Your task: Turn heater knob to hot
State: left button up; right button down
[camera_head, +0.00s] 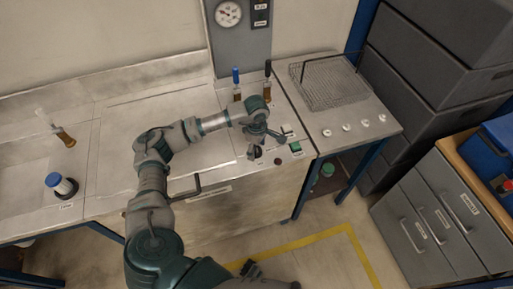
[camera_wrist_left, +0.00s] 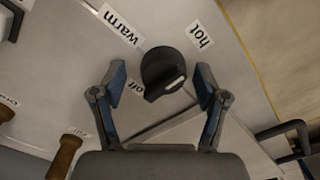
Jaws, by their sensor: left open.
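The heater knob (camera_wrist_left: 161,68) is black with a white mark on its lower right side, and it stands between the fingers of my left gripper (camera_wrist_left: 160,76) in the left wrist view. The fingers are apart, with a gap visible on each side of the knob. A "warm" label (camera_wrist_left: 121,24) is at its upper left, a "hot" label (camera_wrist_left: 199,35) at its upper right and an "off" label (camera_wrist_left: 137,87) at its lower left. In the head view, my left gripper (camera_head: 264,134) is over the bench's right front part, by the dark knob (camera_head: 255,152). My right gripper does not show.
A green switch (camera_head: 295,147) and a red button (camera_head: 278,161) are right of the knob. Blue and black handles (camera_head: 236,76) stand behind my gripper. A wire basket (camera_head: 328,82) sits on the right side table. Brown handles (camera_wrist_left: 64,155) show at lower left in the wrist view.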

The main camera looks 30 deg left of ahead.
pick_arm(q)
jog(key=shift+r, duration=0.2)
notch_tip(320, 180, up, 12)
jog(key=shift+f, duration=0.25)
jog(key=shift+a+f, duration=0.1)
dwell(0.4)
